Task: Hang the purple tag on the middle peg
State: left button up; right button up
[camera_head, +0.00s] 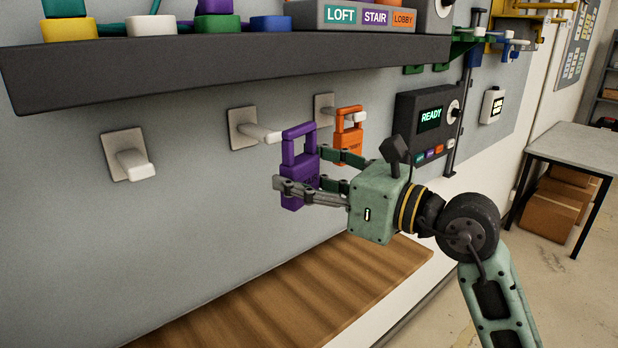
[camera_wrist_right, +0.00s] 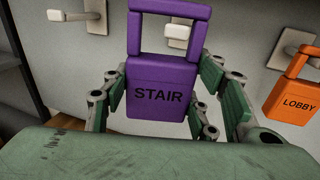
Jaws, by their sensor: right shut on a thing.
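The purple tag (camera_head: 298,182), marked STAIR, hangs upright in my right gripper (camera_head: 304,170), whose fingers are shut on its body from both sides. It also shows in the right wrist view (camera_wrist_right: 155,92), with its loop upward. The middle peg (camera_head: 256,132) is a white peg on a square wall plate. In the head view its tip is close to the left side of the tag's loop. In the right wrist view the middle peg (camera_wrist_right: 178,33) shows within the loop's opening. I cannot tell whether its tip passes through. My left gripper is out of view.
An orange LOBBY tag (camera_head: 348,143) hangs on the right peg, close to my right gripper. The left peg (camera_head: 134,163) is bare. A dark shelf (camera_head: 230,66) juts out above the pegs. A wooden ledge (camera_head: 300,287) lies below.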

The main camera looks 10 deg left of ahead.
jog(key=w+a+f, duration=0.1)
jog(key=w+a, duration=0.5)
jog(key=a, duration=0.1)
jog(key=shift+a+f+b, duration=0.25)
jog(key=shift+f+b, duration=0.05)
jog(key=shift+b, duration=0.05)
dwell(0.7)
dwell(0.6)
jog(key=o, duration=1.3)
jog(key=shift+f, duration=0.1)
